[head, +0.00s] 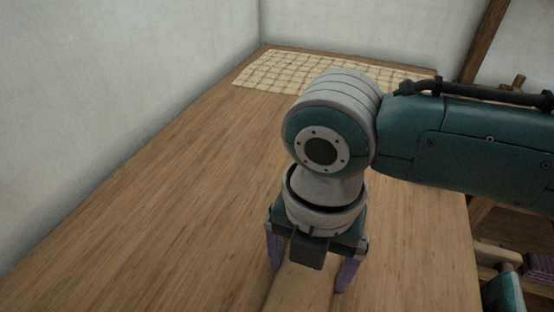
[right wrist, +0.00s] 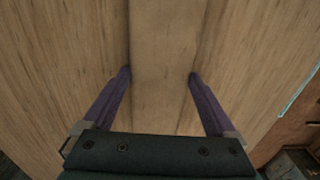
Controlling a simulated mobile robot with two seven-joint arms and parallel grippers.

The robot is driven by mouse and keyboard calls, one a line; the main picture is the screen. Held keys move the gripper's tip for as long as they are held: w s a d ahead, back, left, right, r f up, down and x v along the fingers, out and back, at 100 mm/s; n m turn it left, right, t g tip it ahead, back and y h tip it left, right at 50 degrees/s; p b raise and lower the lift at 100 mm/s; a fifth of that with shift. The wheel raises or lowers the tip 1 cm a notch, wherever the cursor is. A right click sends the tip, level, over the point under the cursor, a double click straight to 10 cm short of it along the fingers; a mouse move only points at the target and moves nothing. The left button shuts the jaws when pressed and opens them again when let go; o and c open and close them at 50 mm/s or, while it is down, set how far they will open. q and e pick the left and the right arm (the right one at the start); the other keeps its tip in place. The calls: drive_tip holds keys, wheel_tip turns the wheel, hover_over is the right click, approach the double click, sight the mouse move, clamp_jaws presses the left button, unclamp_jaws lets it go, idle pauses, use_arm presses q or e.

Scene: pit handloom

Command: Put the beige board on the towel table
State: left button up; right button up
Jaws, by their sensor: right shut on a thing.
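The beige board (head: 297,290) is between the purple fingers of my right gripper (head: 310,277), at the bottom of the head view. In the right wrist view the board (right wrist: 163,50) runs away between the two fingers, which press on its long sides. My right gripper (right wrist: 160,74) is shut on it and points down. The towel table (head: 150,220) has a brown wooden top below the board. The board lies flat on or just above the top; I cannot tell if it touches. The board's near end is cut off by the frame. My left gripper is out of view.
A cream checked towel (head: 300,70) lies at the far end of the table, partly hidden by my arm. Pale walls border the left and far sides. The table's left and middle are clear. Wooden loom parts (head: 505,290) stand past its right edge.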

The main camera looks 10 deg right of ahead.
drive_tip(key=shift+f, duration=0.15)
drive_tip(key=o, duration=1.2)
